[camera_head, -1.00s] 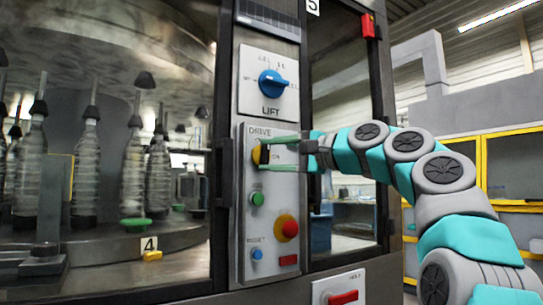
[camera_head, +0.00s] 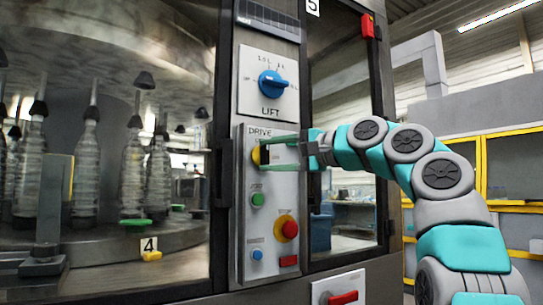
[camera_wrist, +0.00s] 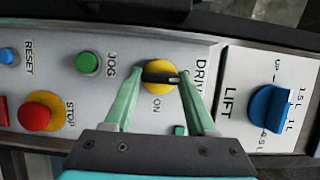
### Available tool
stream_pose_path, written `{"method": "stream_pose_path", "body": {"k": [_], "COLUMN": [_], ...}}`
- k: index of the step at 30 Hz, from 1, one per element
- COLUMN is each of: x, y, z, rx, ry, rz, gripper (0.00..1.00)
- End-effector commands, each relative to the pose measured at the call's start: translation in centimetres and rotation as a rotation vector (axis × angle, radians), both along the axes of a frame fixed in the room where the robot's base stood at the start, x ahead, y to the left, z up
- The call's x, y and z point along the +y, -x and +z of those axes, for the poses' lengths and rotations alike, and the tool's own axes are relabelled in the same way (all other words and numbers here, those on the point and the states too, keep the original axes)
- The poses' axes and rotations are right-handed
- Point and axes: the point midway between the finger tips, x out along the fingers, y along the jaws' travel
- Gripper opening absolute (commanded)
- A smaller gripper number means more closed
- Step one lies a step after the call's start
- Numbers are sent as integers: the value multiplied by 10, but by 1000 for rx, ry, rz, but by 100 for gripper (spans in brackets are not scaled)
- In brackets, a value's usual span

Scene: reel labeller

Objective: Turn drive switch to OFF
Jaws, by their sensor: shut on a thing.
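The drive switch (camera_head: 262,155) is a yellow round knob with a black bar handle, below the DRIVE label on the grey control panel. In the wrist view the switch (camera_wrist: 158,77) shows its black bar lying across the picture, with a pale mark at its right end; the word ON is printed beside the knob. My gripper (camera_head: 268,154) reaches in from the right, and its green fingers are shut on the switch handle. In the wrist view the fingertips of my gripper (camera_wrist: 160,74) stand at the two ends of the bar.
A blue LIFT knob (camera_head: 272,83) sits above. Below are a green JOG button (camera_head: 257,199), a red stop button (camera_head: 288,228) on a yellow ring and a blue RESET button (camera_head: 257,254). Bottles (camera_head: 85,175) stand behind glass at left. A red-handled switch (camera_head: 342,298) is low right.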

Motion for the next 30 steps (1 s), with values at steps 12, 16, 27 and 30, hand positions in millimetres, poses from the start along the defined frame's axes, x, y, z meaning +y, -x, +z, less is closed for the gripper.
{"method": "stream_pose_path", "body": {"k": [12, 16, 27, 30], "x": [2, 1, -6, -14], "y": [0, 0, 4, 9], "z": [-4, -3, -2, -3], "rx": [5, 4, 3, 4], "ry": [6, 4, 2, 2], "rz": [5, 3, 1, 1], "gripper": [78, 86, 86, 86]}}
